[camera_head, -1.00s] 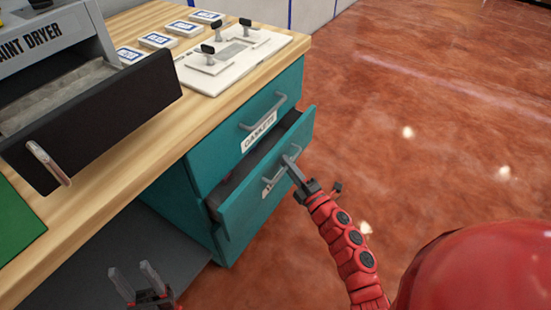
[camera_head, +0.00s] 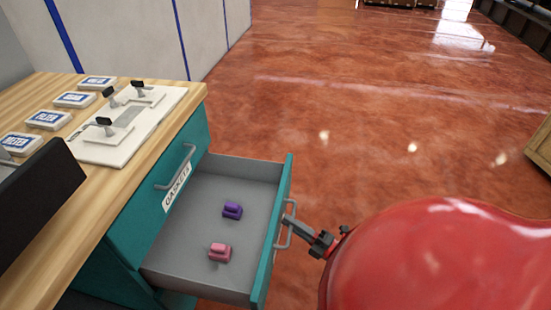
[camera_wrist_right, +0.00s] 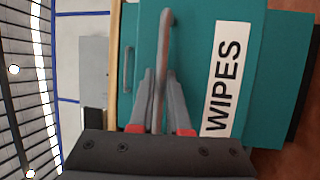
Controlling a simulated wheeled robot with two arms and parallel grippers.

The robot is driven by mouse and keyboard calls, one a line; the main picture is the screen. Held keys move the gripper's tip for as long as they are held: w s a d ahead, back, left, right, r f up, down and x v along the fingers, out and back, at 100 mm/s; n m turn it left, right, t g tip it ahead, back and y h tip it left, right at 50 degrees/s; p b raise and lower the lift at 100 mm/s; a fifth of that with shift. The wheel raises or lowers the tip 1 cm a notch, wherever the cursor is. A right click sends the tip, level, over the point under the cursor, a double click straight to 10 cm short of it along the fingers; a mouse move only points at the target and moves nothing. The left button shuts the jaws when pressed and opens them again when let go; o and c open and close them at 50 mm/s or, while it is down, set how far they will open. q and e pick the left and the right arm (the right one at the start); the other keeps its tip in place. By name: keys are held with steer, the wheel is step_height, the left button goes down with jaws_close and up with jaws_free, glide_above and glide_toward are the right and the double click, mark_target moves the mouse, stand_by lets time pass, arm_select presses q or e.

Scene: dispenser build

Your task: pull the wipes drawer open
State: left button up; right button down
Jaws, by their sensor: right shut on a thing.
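The teal wipes drawer (camera_head: 216,233) is pulled well out of the cabinet in the head view. Its grey interior holds a purple item (camera_head: 232,210) and a pink item (camera_head: 220,253). My right gripper (camera_head: 288,220) is shut on the drawer's metal handle (camera_head: 284,239) at the drawer front. In the right wrist view, the fingers (camera_wrist_right: 160,100) stand on both sides of the handle bar (camera_wrist_right: 164,50), beside the white WIPES label (camera_wrist_right: 222,78). My left gripper is not in view.
The GASKETS drawer (camera_head: 145,229) above is closed. The wooden worktop (camera_head: 120,168) carries a white fixture plate (camera_head: 130,125) with black-topped clamps and several white-and-blue packs (camera_head: 48,121). A dark open tray edge is at the left. The red floor (camera_head: 380,130) to the right is clear.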

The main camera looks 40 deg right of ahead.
steer(key=shift+s+d, duration=0.45)
steer(key=shift+s, duration=0.05)
steer(key=c, duration=1.2)
jaws_free()
steer(key=shift+o, duration=0.2)
steer(key=p+v, duration=0.1)
steer(key=v, duration=1.6)
steer(key=shift+s+p, duration=0.2)
steer(key=shift+p, duration=0.1)
